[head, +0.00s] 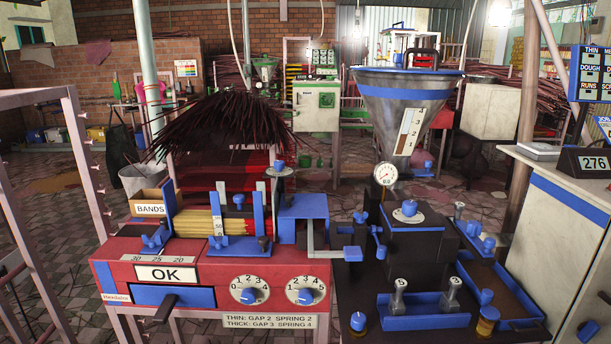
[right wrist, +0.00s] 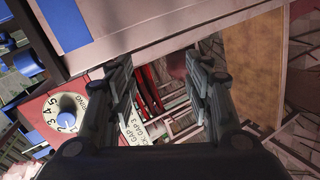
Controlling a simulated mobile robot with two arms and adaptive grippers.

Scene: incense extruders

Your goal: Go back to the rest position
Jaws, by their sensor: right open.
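My right gripper (right wrist: 168,95) shows in the right wrist view with its two fingers apart and nothing between them. Beyond the fingers are the front of the red machine (right wrist: 38,108) with a numbered dial (right wrist: 66,113), and a patch of floor. I cannot tell the distance to the machine. Neither of my grippers shows in the head view.
A dark machine (head: 420,248) with a metal hopper (head: 400,105) and a gauge stands right of the red bench. A blue tray (head: 425,318) holds small metal parts. A white cabinet (head: 570,235) with a scale display stands at right, a pinkish frame (head: 85,180) at left.

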